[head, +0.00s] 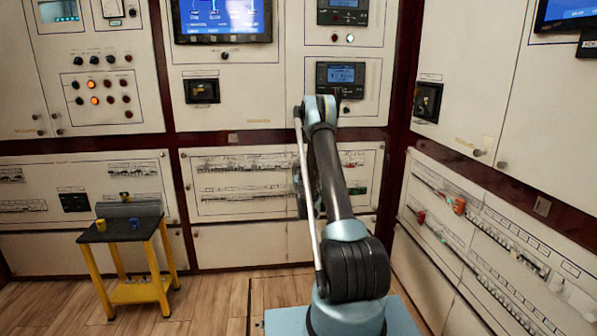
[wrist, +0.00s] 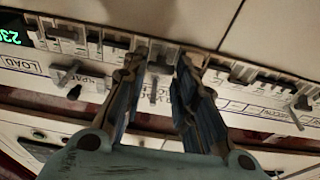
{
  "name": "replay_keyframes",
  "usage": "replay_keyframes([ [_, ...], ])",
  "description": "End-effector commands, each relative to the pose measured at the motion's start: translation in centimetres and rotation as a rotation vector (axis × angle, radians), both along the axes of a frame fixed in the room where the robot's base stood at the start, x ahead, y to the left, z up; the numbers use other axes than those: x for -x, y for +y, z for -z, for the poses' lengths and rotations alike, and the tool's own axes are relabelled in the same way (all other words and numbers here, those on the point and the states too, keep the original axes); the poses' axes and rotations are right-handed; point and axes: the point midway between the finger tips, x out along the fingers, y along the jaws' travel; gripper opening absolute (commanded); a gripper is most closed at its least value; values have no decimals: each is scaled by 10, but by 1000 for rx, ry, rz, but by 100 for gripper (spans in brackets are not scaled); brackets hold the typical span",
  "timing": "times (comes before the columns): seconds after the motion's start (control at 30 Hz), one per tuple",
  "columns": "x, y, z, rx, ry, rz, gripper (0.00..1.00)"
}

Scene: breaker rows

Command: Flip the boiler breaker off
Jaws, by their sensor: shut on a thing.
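In the wrist view my gripper (wrist: 160,68) has its two blue-grey fingers on either side of a grey breaker (wrist: 161,60) in a row. A thin lever hangs down from this breaker between the fingers. The gripper is shut on it. The printed label below is partly hidden by the fingers, so I cannot read whether it says boiler. In the head view my arm stands in front of the breaker panel (head: 232,206) and hides most of the gripper.
Other breakers (wrist: 68,32) flank the held one closely.

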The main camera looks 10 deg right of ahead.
Motion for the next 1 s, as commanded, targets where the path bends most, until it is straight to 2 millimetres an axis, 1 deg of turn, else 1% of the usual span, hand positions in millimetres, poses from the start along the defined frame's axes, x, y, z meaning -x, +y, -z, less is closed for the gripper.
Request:
replay_keyframes([
  [0.03, 0, 0, 5, 0, -36, 0, 3],
  [0.13, 0, 0, 10, 0, -114, 0, 3],
  [0.5, -4, 0, 23, 0, -371, 0, 3],
  [0.7, -7, 0, 28, 0, -466, 0, 3],
  [1.0, -8, 0, 30, 0, -534, 0, 3],
])
